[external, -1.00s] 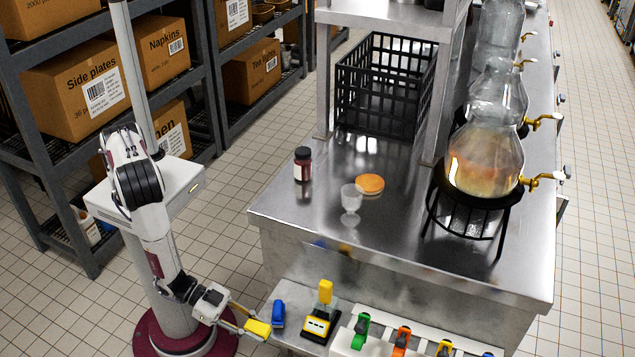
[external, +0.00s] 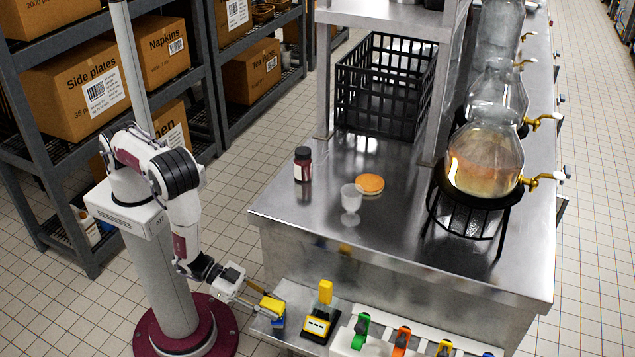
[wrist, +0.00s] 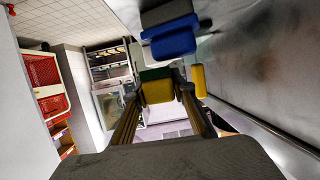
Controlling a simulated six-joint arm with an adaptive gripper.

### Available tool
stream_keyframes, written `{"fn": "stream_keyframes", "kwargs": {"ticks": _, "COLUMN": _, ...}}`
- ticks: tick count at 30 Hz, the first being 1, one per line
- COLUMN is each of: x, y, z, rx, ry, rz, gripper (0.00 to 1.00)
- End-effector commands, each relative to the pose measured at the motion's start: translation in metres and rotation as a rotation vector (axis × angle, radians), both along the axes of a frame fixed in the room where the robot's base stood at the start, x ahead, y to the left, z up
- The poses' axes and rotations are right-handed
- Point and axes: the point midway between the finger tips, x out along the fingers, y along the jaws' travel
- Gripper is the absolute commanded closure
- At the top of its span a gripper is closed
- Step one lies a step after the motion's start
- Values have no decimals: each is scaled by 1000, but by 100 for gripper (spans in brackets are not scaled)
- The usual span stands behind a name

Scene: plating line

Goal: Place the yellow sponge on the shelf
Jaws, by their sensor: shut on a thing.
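The yellow sponge (external: 272,304) is held between the fingers of my gripper (external: 264,302), at the left end of the low metal ledge in front of the counter. In the wrist view the sponge (wrist: 157,91) sits between both fingertips, with a green layer along its upper edge. A blue block (external: 279,322) is just below and behind it in the external view, partly hidden. A raised metal shelf (external: 375,15) stands over the back of the counter.
A yellow-and-black device (external: 318,322) stands right of the gripper, with several coloured-handled items beyond it. Glass dispensers (external: 485,160) line the right.

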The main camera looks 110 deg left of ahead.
Motion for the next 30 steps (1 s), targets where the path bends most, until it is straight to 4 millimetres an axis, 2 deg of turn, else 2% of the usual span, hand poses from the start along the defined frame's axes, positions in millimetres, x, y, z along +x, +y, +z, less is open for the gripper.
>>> {"fn": "stream_keyframes", "kwargs": {"ticks": 10, "x": 0, "y": 40, "z": 0, "rx": 1, "ry": 1, "rz": 4, "gripper": 92}}
{"fn": "stream_keyframes", "kwargs": {"ticks": 30, "x": 0, "y": 105, "z": -1, "rx": 1, "ry": 2, "rz": 3, "gripper": 92}}
